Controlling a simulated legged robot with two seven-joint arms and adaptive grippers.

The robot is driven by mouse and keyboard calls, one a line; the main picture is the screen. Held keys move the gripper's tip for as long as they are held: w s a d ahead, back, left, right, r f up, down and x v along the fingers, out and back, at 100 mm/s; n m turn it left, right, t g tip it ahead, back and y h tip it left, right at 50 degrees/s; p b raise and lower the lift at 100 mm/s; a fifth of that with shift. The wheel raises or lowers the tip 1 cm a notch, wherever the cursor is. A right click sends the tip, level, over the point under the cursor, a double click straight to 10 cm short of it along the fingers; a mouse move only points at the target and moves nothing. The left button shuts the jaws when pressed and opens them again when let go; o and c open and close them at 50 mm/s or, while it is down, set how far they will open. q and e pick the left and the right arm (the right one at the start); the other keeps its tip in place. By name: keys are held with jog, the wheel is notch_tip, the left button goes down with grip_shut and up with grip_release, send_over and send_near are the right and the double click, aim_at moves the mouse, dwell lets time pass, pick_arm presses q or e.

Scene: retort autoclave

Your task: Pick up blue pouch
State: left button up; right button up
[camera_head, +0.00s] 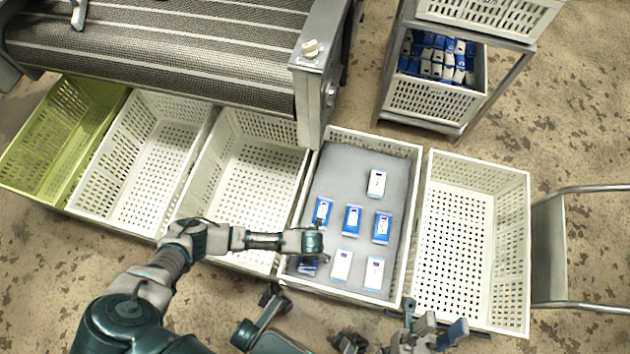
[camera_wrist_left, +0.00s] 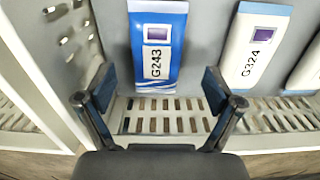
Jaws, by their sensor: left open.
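Several pouches lie flat in the grey-lined crate (camera_head: 400,160). A blue pouch (camera_wrist_left: 158,20) with a white label G243 is straight ahead of my left gripper (camera_wrist_left: 156,86) in the left wrist view. That gripper is open and empty, its fingers apart on either side of the pouch's near end. In the head view my left wrist hangs over the crate's near left corner and partly hides a blue pouch (camera_head: 308,268). Other blue pouches (camera_head: 352,219) lie in the middle row. My right gripper (camera_head: 431,321) is at the bottom edge, its fingers apart, nothing seen between them.
White pouches (camera_head: 341,265) lie beside the partly hidden one; one labelled G324 (camera_wrist_left: 254,45) is close to the right finger. The crate's slotted near wall is below the fingers. Empty white crates (camera_head: 473,235) flank this crate. A conveyor (camera_head: 180,50) stands behind.

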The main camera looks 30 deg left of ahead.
pick_arm(q)
jog(key=f, duration=0.2)
jog(key=f+b, duration=0.1)
jog(key=shift+s+a+f, duration=0.15)
jog(key=shift+s+f, duration=0.05)
jog(key=shift+f, duration=0.2)
jog(key=shift+w+a+f, duration=0.1)
jog(key=shift+w+r, duration=0.1)
jog(key=shift+r, duration=0.1)
jog(key=c, duration=1.3)
